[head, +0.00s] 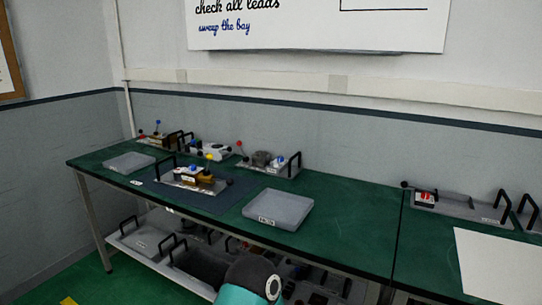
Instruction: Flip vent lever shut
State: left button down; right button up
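I cannot tell which part is the vent lever; the labels are too small to read. The nearest unit (194,180) on the bench has black handles, a brown block, and a yellow and a blue knob. Behind it, a unit with a white block (208,152) and a unit with a grey part and a red ball-topped lever (239,145) stand along the back. Another unit (156,139) at the back left has red and blue knobs. Neither of my grippers is in view; only a dark and teal part of my own body shows at the bottom.
The green bench (345,225) has a grey bin (278,208) at the front and a shallow grey tray (129,162) at left. A lower shelf holds more trays (145,240). At right are a tray with a red part (425,198) and a white sheet (500,265).

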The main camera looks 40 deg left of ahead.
aim_at(209, 156)
jog(key=u, duration=0.5)
jog(key=i, duration=0.15)
jog(key=z, duration=1.05)
jog(key=k, duration=0.85)
jog(key=u, duration=0.85)
jog(key=k, duration=0.5)
jog(key=u, duration=0.95)
jog(key=i, duration=1.45)
jog(key=z, duration=0.65)
